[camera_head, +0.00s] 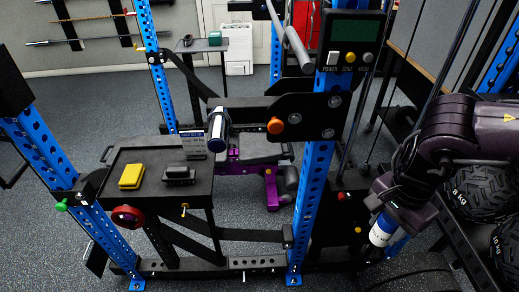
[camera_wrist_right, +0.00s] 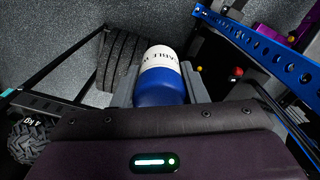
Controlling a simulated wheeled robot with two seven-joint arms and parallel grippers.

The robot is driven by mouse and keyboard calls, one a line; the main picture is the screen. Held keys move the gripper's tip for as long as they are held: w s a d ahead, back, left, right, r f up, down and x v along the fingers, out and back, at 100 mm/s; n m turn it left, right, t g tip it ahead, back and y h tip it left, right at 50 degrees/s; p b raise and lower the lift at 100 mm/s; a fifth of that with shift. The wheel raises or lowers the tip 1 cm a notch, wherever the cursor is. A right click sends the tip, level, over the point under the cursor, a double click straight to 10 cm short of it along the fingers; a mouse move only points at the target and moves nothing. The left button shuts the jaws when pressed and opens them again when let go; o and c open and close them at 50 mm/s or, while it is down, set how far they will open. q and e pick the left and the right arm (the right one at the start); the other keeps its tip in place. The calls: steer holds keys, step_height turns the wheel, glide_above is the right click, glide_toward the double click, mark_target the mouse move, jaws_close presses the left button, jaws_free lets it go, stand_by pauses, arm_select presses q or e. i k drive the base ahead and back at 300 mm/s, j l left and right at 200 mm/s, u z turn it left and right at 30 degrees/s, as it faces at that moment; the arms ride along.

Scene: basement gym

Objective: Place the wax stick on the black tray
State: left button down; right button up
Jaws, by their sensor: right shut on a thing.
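The wax stick (camera_head: 382,232) is a white and blue cylinder with dark lettering on its white part. My right gripper (camera_head: 388,218) is shut on it at the lower right of the head view. In the right wrist view, the wax stick (camera_wrist_right: 163,78) sits between the two grey fingers, blue part nearer the palm. The black tray (camera_head: 150,190) is at the left in the head view, inside the blue rack, well left of my right gripper. My left gripper is not in view.
A yellow block (camera_head: 131,176) and a black object (camera_head: 179,175) are on the tray, with a small sign (camera_head: 193,144) at its back right. A blue rack upright (camera_head: 316,180) stands between the tray and my right arm.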

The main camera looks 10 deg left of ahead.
mark_target(148, 184)
steer(key=u, duration=2)
steer(key=i+l+u, duration=0.2)
steer(key=l, duration=0.15)
steer(key=i+l+u, duration=0.2)
steer(key=l, duration=0.2)
steer(key=l+u, duration=0.2)
steer(key=l, duration=0.2)
steer(key=l+u, duration=0.2)
steer(key=l, duration=0.25)
steer(key=i, duration=0.05)
